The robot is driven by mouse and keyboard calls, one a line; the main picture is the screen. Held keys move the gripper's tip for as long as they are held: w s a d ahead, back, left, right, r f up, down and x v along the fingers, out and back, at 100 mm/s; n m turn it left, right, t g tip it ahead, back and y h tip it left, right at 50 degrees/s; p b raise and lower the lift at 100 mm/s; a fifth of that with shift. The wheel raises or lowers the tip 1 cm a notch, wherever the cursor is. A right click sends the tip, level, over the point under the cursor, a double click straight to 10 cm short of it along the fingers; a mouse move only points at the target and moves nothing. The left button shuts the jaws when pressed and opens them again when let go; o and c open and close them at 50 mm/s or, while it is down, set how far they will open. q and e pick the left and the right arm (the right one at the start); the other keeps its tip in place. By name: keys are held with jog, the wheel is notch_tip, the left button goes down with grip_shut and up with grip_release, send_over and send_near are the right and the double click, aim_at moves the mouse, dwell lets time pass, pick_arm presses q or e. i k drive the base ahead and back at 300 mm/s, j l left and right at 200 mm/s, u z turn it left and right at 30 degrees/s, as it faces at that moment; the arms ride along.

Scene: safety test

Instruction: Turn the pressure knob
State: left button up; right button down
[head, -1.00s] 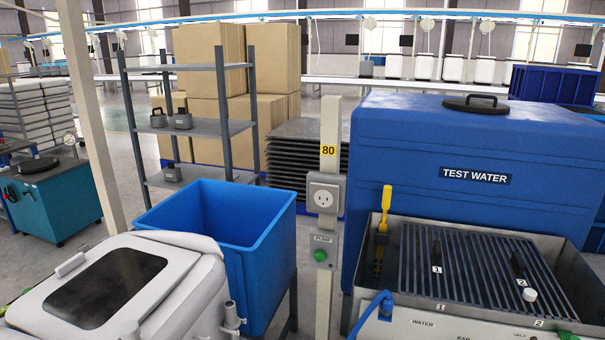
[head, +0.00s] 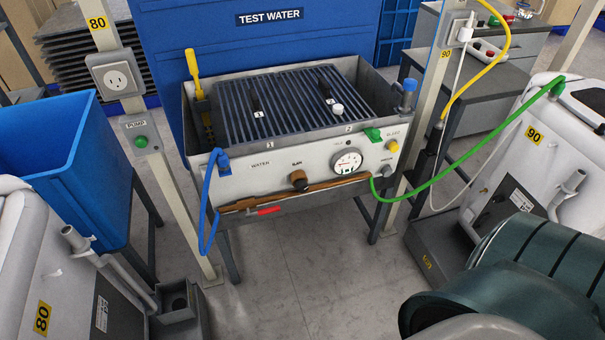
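In the head view, the test bench (head: 232,178) stands at the centre, with a white front panel. A round brown-and-black knob (head: 299,180) sits on the panel under a small label that looks like "BAR". It is probably the pressure knob. A round white dial gauge (head: 347,161) is to its right. A yellow button (head: 392,146) and a green part (head: 373,135) are at the panel's right end. Neither of my grippers is in view. A dark green rounded arm part, probably of my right arm, fills the lower right corner, away from the knob.
A blue bin (head: 48,150) and a post with a green pump button (head: 141,141) stand left of the bench. A green hose (head: 465,165) runs from the panel to a white machine (head: 505,165) on the right. The floor before the bench is clear.

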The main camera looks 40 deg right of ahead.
aim_at(301, 187)
jog(key=z, duration=1.1)
